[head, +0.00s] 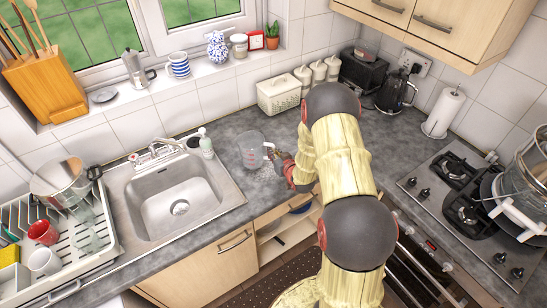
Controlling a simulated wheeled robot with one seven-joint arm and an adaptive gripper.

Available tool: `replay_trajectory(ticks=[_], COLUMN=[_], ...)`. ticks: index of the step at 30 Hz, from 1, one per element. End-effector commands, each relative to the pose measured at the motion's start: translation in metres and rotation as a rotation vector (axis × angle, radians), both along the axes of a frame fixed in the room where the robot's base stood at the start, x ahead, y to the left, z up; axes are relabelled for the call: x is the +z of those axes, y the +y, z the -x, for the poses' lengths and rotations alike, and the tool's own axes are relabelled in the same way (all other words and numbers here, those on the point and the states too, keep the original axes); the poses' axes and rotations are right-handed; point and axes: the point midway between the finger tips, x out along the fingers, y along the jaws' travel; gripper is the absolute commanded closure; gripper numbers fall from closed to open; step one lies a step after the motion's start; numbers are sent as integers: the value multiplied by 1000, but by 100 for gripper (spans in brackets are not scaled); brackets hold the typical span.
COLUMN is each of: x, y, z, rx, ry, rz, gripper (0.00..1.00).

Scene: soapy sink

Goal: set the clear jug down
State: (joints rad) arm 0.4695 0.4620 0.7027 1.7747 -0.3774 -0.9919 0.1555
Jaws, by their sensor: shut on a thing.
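The clear jug (252,148) is see-through with reddish markings and looks upright. It is over the grey worktop (225,133), just right of the sink. My gripper (273,156) comes in from the right and is shut on the jug at its handle side. The fingers are small in this view and partly hidden by my own wrist. I cannot tell whether the jug's base touches the worktop or is a little above it.
The steel sink (216,190) lies to the left, with a soap bottle (206,147) at its back corner. A cream bread bin (279,95) and several canisters stand behind. The gas hob (437,200) is at the right. Some worktop around the jug is clear.

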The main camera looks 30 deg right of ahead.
Motion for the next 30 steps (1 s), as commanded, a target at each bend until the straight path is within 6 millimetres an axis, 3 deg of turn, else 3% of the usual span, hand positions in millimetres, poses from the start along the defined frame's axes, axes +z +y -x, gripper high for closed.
replay_trajectory(ticks=[6, 19, 20, 30], x=[-25, -31, -31, -30], y=[0, 0, 0, 0], z=[2, 2, 2, 2], rx=[-2, -1, -1, -1], ry=[2, 1, 2, 2], rz=[-2, -1, -1, -1], gripper=[100, 100, 88, 71])
